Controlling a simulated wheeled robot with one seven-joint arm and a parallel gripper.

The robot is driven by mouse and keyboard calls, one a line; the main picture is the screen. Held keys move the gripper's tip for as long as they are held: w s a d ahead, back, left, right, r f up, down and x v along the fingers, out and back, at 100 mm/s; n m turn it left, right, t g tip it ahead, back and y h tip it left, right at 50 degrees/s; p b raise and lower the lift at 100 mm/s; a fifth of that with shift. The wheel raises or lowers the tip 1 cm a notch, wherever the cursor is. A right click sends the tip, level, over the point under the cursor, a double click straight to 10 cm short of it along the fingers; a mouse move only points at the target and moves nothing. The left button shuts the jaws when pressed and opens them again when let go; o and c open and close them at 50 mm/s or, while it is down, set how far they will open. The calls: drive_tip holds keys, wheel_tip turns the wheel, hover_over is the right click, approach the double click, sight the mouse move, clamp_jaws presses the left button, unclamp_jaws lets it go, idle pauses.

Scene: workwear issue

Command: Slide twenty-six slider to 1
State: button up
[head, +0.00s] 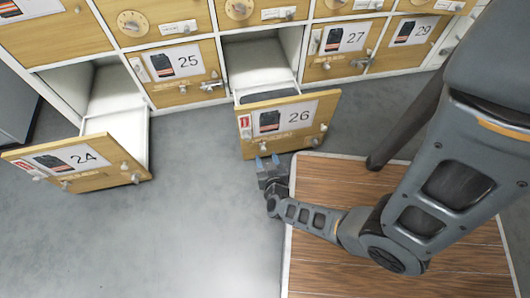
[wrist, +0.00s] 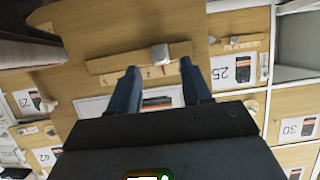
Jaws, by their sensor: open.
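Drawer 26 (head: 290,121) stands pulled open, its wooden front bearing a card with the number 26 and a dark garment picture. In the wrist view, which shows the cabinet upside down, a wooden slider strip (wrist: 110,65) with a pale knob (wrist: 159,53) crosses that front. The knob is right of the strip's middle in this view. Small marks beside the strip are too blurred to read surely. My gripper (head: 268,160) is open and empty, at the lower edge of the drawer front. In the wrist view its fingers (wrist: 158,75) flank the knob's line, apparently short of it, and partly hide the card.
Drawer 24 (head: 80,160) also stands open at the left. A wood-topped platform (head: 400,265) lies beneath my arm. The grey floor between the drawers is clear.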

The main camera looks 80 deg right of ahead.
drive_tip(key=shift+p+v, duration=0.5)
drive_tip(key=shift+v, duration=1.55)
drive_tip(key=a+r+n+t+y, duration=0.45)
drive_tip(key=a+r, duration=0.25)
drive_tip(key=r, duration=0.5)
drive_tip(key=a+r+n+t+y, duration=0.4)
drive_tip(key=a+r, duration=0.3)
drive_tip(key=r, duration=0.5)
drive_tip(key=s+a+r+n+y+p, duration=0.1)
drive_tip(key=r+n+p, duration=0.1)
drive_tip(key=r+p, duration=0.7)
drive_tip(key=s+a+r+n+t+y+p, duration=0.1)
drive_tip(key=r+p, duration=0.8)
drive_tip(key=r, duration=1.2)
drive_tip(key=s+a+r+n+t+y+p, duration=0.1)
drive_tip(key=r+n+y+p, duration=0.1)
drive_tip(key=r+p, duration=0.7)
wheel_tip(320, 180, up, 7)
drive_tip(key=shift+a+r+n+p, duration=0.1)
drive_tip(key=shift+a+n+p, duration=0.1)
drive_tip(key=shift+n+p, duration=0.2)
